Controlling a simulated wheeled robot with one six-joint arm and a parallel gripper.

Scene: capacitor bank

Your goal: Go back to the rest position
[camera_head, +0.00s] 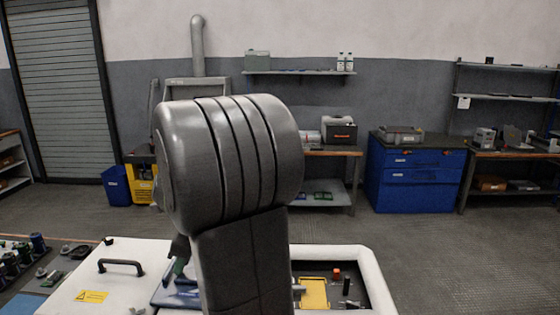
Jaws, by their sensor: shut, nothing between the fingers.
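My own grey arm link (230,165) fills the middle of the view, standing upright in front of the white cabinet (62,296). I cannot make out my gripper; the arm may hide it. The cabinet top has a black handle (121,265) and a yellow warning label (92,297) on the left. On the right is an open recess with a yellow part (314,293), a small red part and dark parts. Left of the arm, a blue item (176,296) shows partly, with a dark and green piece above it. The arm hides the cabinet's middle.
A bench (24,291) with several small components stands at the lower left. Behind are a blue drawer cabinet (416,176), shelving (510,97), a workbench (338,152), a yellow bin (142,182) and a roller shutter (63,90). The floor (440,240) at the right is clear.

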